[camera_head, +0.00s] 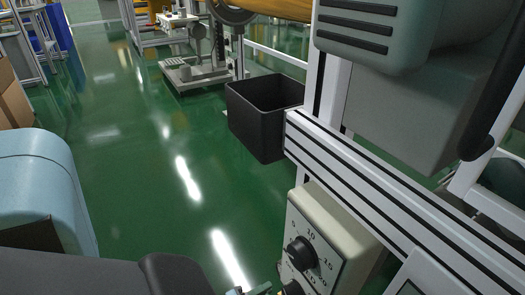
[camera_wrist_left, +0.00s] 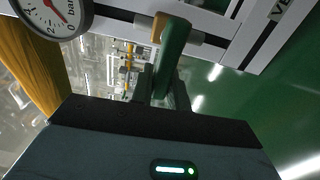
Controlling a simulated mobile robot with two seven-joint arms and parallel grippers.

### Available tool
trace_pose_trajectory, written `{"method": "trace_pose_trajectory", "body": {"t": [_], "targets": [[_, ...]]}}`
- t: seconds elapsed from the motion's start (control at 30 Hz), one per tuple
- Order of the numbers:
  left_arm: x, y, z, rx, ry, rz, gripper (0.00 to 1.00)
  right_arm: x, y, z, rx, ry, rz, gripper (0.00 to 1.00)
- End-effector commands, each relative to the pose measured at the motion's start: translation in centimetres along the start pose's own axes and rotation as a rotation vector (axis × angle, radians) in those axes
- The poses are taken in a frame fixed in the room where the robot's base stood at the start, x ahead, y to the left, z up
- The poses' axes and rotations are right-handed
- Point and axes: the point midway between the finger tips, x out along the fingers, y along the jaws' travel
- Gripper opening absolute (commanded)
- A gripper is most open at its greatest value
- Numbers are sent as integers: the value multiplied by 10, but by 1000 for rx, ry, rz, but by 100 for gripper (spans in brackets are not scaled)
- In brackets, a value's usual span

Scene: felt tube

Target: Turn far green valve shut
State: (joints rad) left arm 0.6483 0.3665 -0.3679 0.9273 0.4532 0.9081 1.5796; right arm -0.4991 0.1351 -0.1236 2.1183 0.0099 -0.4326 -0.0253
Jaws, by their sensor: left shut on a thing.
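In the left wrist view a green valve handle (camera_wrist_left: 175,48) runs down from a pale metal frame into the jaws of my left gripper (camera_wrist_left: 164,90). The gripper is shut on the handle's lower part, which the fingers partly hide. A tan piece (camera_wrist_left: 158,27) sits beside the handle's upper end. In the head view my left gripper (camera_head: 258,291) is at the bottom edge, mostly cut off, with a bit of green at its tip. The valve's body is not clearly seen, so I cannot tell the handle's angle to its pipe. My right gripper is not in view.
A round pressure gauge (camera_wrist_left: 55,14) and a yellow tube (camera_wrist_left: 28,66) are close by at the left of the wrist view. In the head view a pale box with black knobs (camera_head: 328,232), a metal rail (camera_head: 385,190) and a black bin (camera_head: 262,115) stand right.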

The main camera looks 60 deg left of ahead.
Motion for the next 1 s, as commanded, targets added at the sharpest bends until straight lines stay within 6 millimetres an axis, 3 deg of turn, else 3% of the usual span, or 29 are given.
{"method": "trace_pose_trajectory", "body": {"t": [0.17, 0.2, 0.33, 0.67, 1.0], "targets": [[-2, -2, 1, -3, 0, -7, 0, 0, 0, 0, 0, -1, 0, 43], [-2, -2, 1, -3, 0, -7, 20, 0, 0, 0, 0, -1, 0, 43], [-1, -2, 1, -2, 0, -5, 37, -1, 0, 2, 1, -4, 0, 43], [-3, -1, 0, 0, 0, -3, 38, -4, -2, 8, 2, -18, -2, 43], [-50, 0, 0, 0, 0, -6, 38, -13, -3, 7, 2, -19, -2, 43]]}}
